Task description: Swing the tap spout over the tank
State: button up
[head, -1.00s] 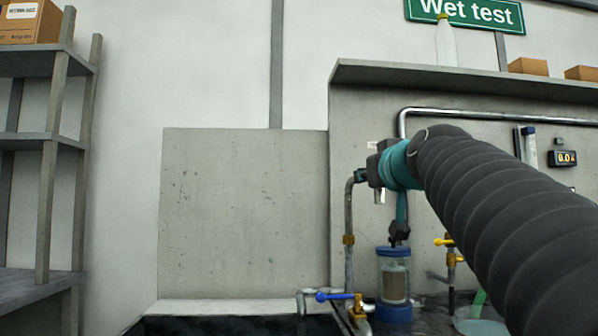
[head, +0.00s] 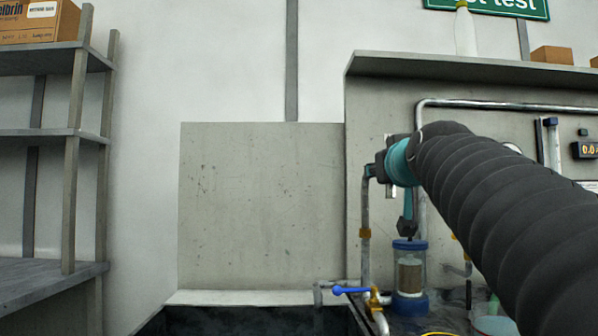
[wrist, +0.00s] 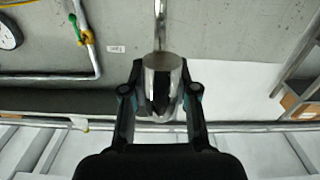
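The tap spout (head: 366,215) is a thin upright grey pipe left of my arm, with a brass fitting. Its top end runs into my gripper (head: 378,168). In the wrist view, the shiny metal spout end (wrist: 163,80) lies between the two fingers of my gripper (wrist: 161,72), which appear pressed against its sides. Below is the tap's brass body with a blue lever (head: 350,291). The dark open tank (head: 175,322) is at the bottom, left of the tap; only its upper part shows. My gripper and spout end are right of the tank in the head view.
A clear filter jar with blue caps (head: 410,272) stands just right of the spout. A concrete panel (head: 262,205) stands behind the tank. A shelf (head: 460,66) overhangs the bench. A grey rack (head: 50,132) is at left. Air above the tank is clear.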

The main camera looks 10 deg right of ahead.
jog(key=shift+o, duration=0.2)
jog(key=s+a, duration=0.1)
jog(key=s, duration=0.6)
jog(key=shift+s, duration=0.25)
